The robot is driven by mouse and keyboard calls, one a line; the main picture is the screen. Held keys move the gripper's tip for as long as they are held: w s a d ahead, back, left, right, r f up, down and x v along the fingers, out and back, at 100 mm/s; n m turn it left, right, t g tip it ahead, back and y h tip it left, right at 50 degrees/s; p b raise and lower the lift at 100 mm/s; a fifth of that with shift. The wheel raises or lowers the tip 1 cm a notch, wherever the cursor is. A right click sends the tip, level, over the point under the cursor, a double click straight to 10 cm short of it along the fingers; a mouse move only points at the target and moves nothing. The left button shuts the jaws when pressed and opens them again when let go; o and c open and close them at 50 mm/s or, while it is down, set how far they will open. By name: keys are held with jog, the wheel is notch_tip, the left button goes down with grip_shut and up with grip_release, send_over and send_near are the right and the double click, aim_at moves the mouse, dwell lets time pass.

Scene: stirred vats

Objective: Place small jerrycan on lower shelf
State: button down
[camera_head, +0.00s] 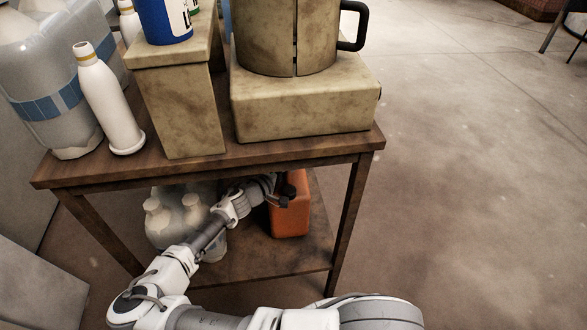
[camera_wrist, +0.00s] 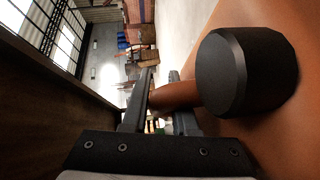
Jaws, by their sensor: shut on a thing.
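The small jerrycan (camera_head: 291,210) is orange with a black cap and stands upright, as far as I can see, at the right part of the lower shelf (camera_head: 262,264). My arm reaches under the table top from the front left. My gripper (camera_head: 277,186) is at the upper left of the jerrycan. In the wrist view my gripper (camera_wrist: 158,88) is shut on the orange handle, and the black cap and orange body of the jerrycan (camera_wrist: 290,125) fill the right side. The jerrycan's base looks to be on or very near the shelf; I cannot tell whether it touches.
Translucent white jugs (camera_head: 160,222) stand on the lower shelf left of my arm. The wooden table top (camera_head: 215,163) lies close above my gripper. It bears a large mixer (camera_head: 305,100), a white bottle (camera_head: 107,100) and a big translucent canister (camera_head: 45,95). Table legs bound the shelf; its front right is clear.

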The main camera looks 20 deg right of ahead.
aim_at(287, 195)
jog(key=shift+f, duration=0.15)
jog(key=c, duration=0.7)
grip_release()
jog(key=p+v, duration=0.3)
jog(key=v, duration=0.9)
jog(key=shift+s, duration=0.1)
